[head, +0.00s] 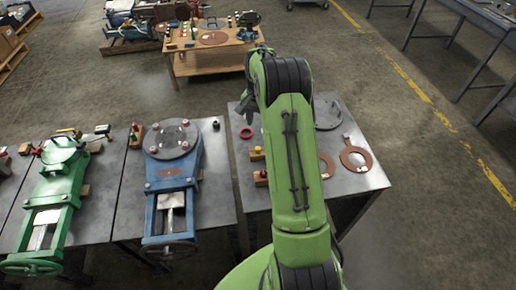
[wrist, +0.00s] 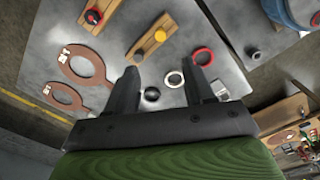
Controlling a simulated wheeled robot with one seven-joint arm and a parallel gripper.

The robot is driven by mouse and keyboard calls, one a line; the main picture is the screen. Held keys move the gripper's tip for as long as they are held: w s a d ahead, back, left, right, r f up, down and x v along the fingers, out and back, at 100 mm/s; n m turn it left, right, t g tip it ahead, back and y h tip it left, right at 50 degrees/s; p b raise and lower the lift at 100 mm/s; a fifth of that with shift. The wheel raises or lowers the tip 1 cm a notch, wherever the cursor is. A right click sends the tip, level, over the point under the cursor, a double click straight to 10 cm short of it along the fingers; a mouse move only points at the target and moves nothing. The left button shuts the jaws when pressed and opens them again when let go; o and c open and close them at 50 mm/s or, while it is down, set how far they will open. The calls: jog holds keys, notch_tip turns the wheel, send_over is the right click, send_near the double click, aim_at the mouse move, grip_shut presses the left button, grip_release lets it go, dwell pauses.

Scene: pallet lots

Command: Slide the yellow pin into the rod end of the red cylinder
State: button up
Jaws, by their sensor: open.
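The yellow pin (wrist: 160,35) stands in a wooden block (wrist: 152,40) on the grey table in the wrist view. In the head view the yellow pin (head: 257,149) shows just left of my arm. My gripper (wrist: 164,82) is open and empty above the table, its two dark fingers wide apart. The yellow pin lies beyond the fingertips, near the left finger. In the head view my arm hides most of the gripper. I cannot make out a red cylinder or its rod end in either view.
A red-topped pin (wrist: 93,17) stands in another block. A red ring (wrist: 203,57), a white ring (wrist: 175,79) and brown ring plates (wrist: 88,62) lie on the table. Blue (head: 172,175) and green (head: 60,185) valves occupy the tables at left.

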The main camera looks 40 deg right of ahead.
aim_at(258, 148)
notch_tip(258, 148, down, 14)
jog(key=b, duration=0.3)
jog(key=shift+a+r, duration=0.1)
jog(key=shift+r, duration=0.1)
grip_shut()
